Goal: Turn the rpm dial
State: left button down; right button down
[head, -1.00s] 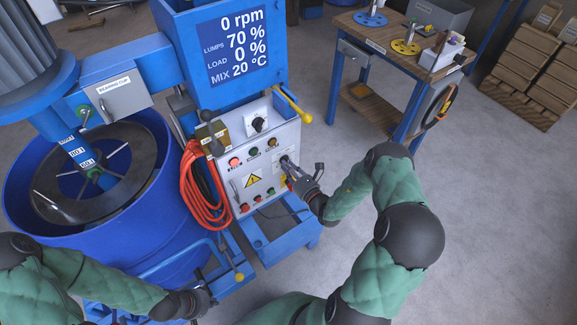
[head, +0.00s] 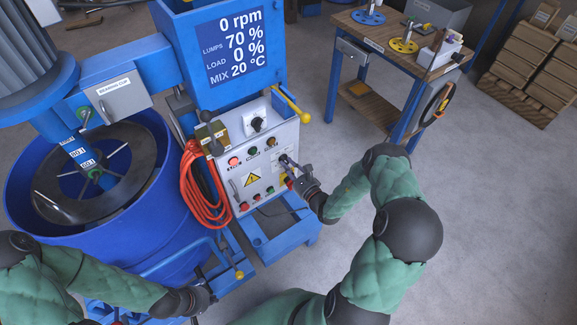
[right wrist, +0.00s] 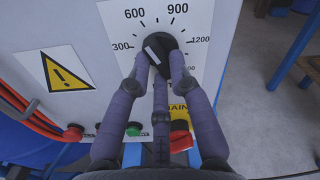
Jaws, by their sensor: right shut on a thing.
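The rpm dial (right wrist: 157,50) is a black knob with a white pointer mark on a white scale plate, in the right wrist view. The numbers 300, 600, 900 and 1200 show around it. My right gripper (right wrist: 161,62) has its fingers closed around the knob, and a third finger lies below it. In the head view my right gripper (head: 291,165) is at the right side of the white control panel (head: 238,177) and largely hides the dial. My left gripper (head: 207,298) is low, beside the blue frame; its fingers are too small to read. The display (head: 233,48) reads 0 rpm.
Several buttons and a yellow warning sign (right wrist: 67,73) are left of the dial; a red switch (right wrist: 181,137) is below it. Orange cable (head: 199,190) hangs at the panel's left. The blue vat (head: 35,215) stands further left. Floor right of the panel is clear.

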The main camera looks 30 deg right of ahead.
dwell(0.3)
jog(key=c, duration=1.1)
grip_release()
jog(key=s, duration=0.8)
jog(key=s+d, duration=0.1)
jog(key=s, duration=0.3)
